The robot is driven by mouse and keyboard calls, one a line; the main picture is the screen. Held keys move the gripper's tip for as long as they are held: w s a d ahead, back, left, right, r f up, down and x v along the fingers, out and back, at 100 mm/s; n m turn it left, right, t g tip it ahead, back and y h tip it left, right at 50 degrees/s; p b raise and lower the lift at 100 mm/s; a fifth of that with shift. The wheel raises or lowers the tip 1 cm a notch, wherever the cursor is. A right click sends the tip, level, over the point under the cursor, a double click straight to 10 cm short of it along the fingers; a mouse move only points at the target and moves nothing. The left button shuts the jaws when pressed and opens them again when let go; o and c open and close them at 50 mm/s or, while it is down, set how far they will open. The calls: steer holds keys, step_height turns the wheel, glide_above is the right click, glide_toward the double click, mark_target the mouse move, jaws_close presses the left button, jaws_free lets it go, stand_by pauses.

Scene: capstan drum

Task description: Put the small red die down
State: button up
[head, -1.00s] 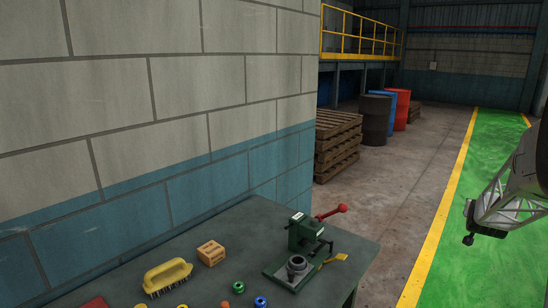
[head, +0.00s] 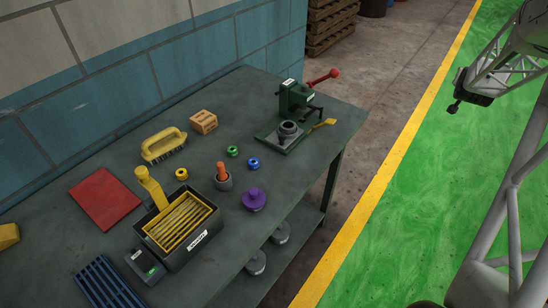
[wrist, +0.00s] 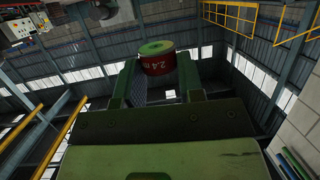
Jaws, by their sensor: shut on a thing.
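In the wrist view, the small red die (wrist: 157,64) is a short red cylinder with a pale "2.4" label and a green top face with a small hole. My gripper (wrist: 157,70) is shut on it, with a green finger on each side and the die at the fingertips. The die is clear of any surface in that view, with the hall's roof and walls behind it. In the head view, part of my arm shows at the right, over the green floor; I cannot make out the die there.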

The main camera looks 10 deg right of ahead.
steer(key=s+a+f+n+t+y, duration=0.1)
steer(key=s+a+n+y, duration=0.15)
steer(key=a, duration=0.95)
steer(key=s+a+f+n+t+y, duration=0.1)
steer(key=s+a+f+n+y, duration=0.15)
steer(key=a, duration=1.05)
steer(key=s+a+f+n+t+y, duration=0.1)
steer(key=s+a+y, duration=0.15)
steer(key=a, duration=0.95)
steer(key=s+a+f+n+y, duration=0.3)
steer(key=s+a+f+y, duration=0.1)
steer(key=s+a, duration=0.8)
steer(key=s+a+f+n+y, duration=0.3)
steer(key=s+a+f, duration=0.3)
steer(key=s+a, duration=0.6)
steer(key=shift+s+a+f+g+y, duration=0.15)
steer(key=shift+a+f+g+y, duration=0.05)
steer(key=shift+g+y, duration=0.2)
steer(key=shift+w+a, duration=0.1)
steer(key=shift+w, duration=0.3)
steer(key=shift+n, duration=0.3)
steer(key=shift+w+a+f, duration=0.2)
steer(key=shift+w+a, duration=0.15)
steer(key=shift+w, duration=1.85)
steer(key=shift+w+a+f, duration=0.25)
steer(key=shift+w+a, duration=0.15)
steer(key=shift+w, duration=1.85)
steer(key=shift+w+a+f, duration=0.2)
steer(key=shift+w+a, duration=0.15)
steer(key=shift+w, duration=1.85)
